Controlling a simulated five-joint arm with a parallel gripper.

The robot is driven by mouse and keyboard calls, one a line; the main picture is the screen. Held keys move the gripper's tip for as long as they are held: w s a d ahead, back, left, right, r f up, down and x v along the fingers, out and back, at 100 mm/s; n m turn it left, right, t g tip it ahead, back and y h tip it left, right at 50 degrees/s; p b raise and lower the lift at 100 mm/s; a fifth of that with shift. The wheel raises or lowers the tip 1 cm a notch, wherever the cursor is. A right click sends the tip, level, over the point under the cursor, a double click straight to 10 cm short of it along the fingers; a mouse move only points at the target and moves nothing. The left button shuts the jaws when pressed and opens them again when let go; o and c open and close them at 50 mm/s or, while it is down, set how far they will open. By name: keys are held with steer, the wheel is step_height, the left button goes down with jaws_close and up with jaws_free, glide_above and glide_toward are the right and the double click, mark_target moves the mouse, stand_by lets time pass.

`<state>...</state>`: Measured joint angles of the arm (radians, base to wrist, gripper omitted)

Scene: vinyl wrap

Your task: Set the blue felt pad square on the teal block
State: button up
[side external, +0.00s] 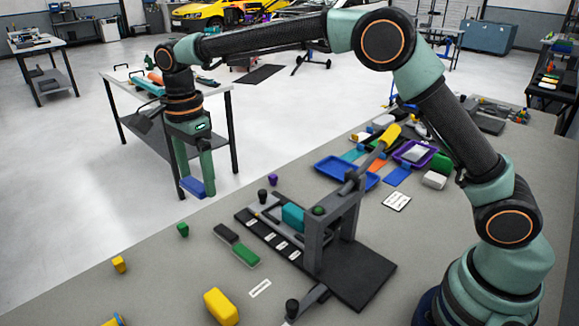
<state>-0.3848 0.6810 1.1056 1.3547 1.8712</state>
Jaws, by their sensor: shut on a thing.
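My gripper (194,183) points down near the far left edge of the grey worktable. It is shut on a blue pad (191,188), which I take for the blue felt pad and which hangs slightly tilted between the fingertips. The teal block (292,216) sits in a dark fixture in the middle of the table, to the right of and nearer than my gripper. The pad is well apart from the block. Part of the block is hidden by the fixture's grey upright and bars.
The fixture's grey frame (333,232) stands beside the teal block, with a yellow-handled lever (390,133) above. A blue tray (335,167), a purple tray (415,153) and a flat blue piece (397,176) lie behind.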

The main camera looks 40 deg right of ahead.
steer(key=s+d+r, duration=0.3)
steer(key=d+r, duration=0.3)
steer(key=d, duration=0.5)
steer(key=r+m, duration=0.1)
steer(key=r, duration=0.1)
glide_above(298, 209)
step_height(298, 209, down, 20)
steer(key=shift+r, duration=0.2)
steer(key=shift+f, duration=0.15)
steer(key=o, duration=1)
steer(key=shift+o, duration=0.2)
